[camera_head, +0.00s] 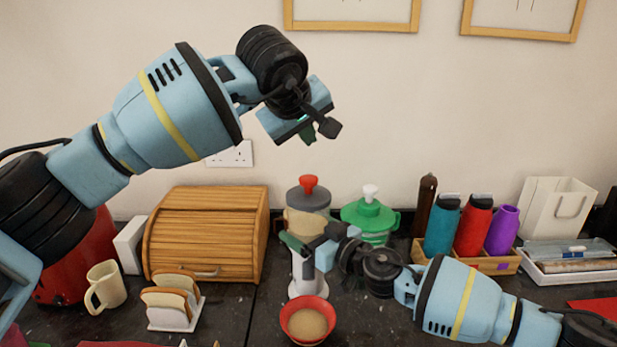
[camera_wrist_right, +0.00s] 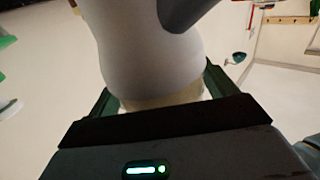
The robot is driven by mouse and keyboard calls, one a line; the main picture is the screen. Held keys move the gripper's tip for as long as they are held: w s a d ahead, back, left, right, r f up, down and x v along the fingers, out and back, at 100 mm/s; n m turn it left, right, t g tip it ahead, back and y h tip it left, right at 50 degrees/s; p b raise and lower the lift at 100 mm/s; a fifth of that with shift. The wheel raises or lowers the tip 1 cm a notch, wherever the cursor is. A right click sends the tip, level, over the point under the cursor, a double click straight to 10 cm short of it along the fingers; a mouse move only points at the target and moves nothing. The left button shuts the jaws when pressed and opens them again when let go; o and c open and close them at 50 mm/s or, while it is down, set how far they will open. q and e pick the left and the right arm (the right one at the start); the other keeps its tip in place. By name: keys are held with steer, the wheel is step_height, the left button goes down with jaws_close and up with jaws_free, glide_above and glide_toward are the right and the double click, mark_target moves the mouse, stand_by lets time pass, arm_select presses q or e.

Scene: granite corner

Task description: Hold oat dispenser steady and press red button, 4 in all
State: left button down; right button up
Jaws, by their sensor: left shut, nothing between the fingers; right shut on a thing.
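The oat dispenser (camera_head: 309,199) has a grey lid and a red button (camera_head: 308,183) on top. Its tan-filled body and white stand rise behind a red bowl (camera_head: 290,316), which holds tan oats. My right gripper (camera_head: 301,252) is shut on the dispenser around its middle. In the right wrist view, the pale dispenser body (camera_wrist_right: 145,50) fills the space between the green fingers. My left gripper (camera_head: 307,134) is shut and empty, high above the dispenser's red button and clear of it.
A green-lidded dispenser (camera_head: 370,214) with a white button stands close on the right. A wooden bread box (camera_head: 206,232), toast rack (camera_head: 172,305) and cream mug (camera_head: 105,287) are left. Bottles in a wooden tray (camera_head: 503,264) stand right. The air around my left gripper is free.

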steer(key=o, duration=1.4)
steer(key=shift+c, duration=0.2)
steer(key=shift+d, duration=0.1)
steer(key=v, duration=1.2)
